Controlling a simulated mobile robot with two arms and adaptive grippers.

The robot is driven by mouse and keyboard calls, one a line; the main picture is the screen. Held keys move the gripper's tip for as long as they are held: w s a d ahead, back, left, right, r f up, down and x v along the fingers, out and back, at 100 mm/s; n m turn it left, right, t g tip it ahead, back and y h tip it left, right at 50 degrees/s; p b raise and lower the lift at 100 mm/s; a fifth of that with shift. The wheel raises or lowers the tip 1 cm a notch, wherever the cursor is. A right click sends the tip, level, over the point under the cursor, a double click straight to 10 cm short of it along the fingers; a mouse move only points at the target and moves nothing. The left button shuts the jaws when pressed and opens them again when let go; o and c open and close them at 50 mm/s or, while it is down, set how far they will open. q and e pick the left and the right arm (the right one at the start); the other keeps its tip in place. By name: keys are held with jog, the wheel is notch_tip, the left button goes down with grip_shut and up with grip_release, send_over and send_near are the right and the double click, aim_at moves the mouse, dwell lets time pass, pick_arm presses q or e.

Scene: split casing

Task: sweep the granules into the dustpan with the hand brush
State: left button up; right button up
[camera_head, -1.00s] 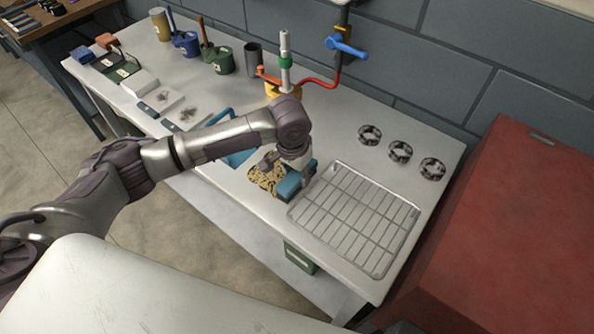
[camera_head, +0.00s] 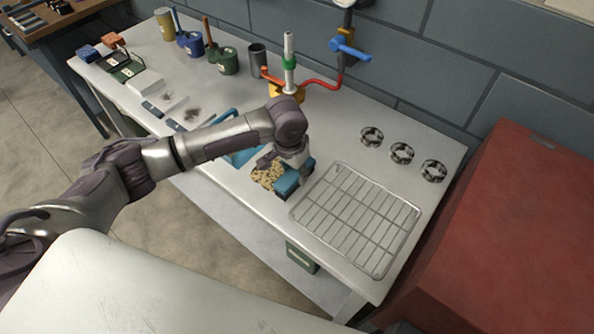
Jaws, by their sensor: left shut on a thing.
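The granules (camera_head: 268,177) are a tan heap on the light bench, just left of the hand brush. The blue hand brush (camera_head: 288,184) stands on the bench at the right edge of the heap. My left gripper (camera_head: 295,171) is shut on the brush from above; its fingertips are partly hidden. The blue dustpan (camera_head: 240,156) lies left of the heap, largely hidden behind my left forearm. I cannot tell whether any granules lie in it. My right gripper is not in view.
A wire rack (camera_head: 357,218) lies right of the brush, with several metal rings (camera_head: 402,153) behind it. A valve stand with a red hose (camera_head: 318,88) stands behind. A red cabinet (camera_head: 500,240) is at the right. A green bin (camera_head: 301,256) is below the bench's front edge.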

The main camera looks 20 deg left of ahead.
pick_arm(q)
jog(key=shift+w+a+f+p, duration=0.15)
jog(key=shift+a+p, duration=0.2)
jog(key=shift+a, duration=0.45)
jog(key=shift+w+a+p, duration=0.2)
jog(key=shift+a+p, duration=0.25)
jog(key=shift+a, duration=0.2)
jog(key=shift+a, duration=0.1)
jog(key=shift+w+a+p, duration=0.3)
jog(key=shift+a+p, duration=0.05)
jog(key=shift+a, duration=0.25)
jog(key=shift+a, duration=0.1)
jog(key=shift+w+a, duration=0.15)
jog(key=shift+a, duration=0.15)
jog(key=shift+w+a+p, duration=0.15)
jog(key=shift+a+p, duration=0.1)
jog(key=shift+p, duration=0.1)
jog(key=shift+a, duration=0.1)
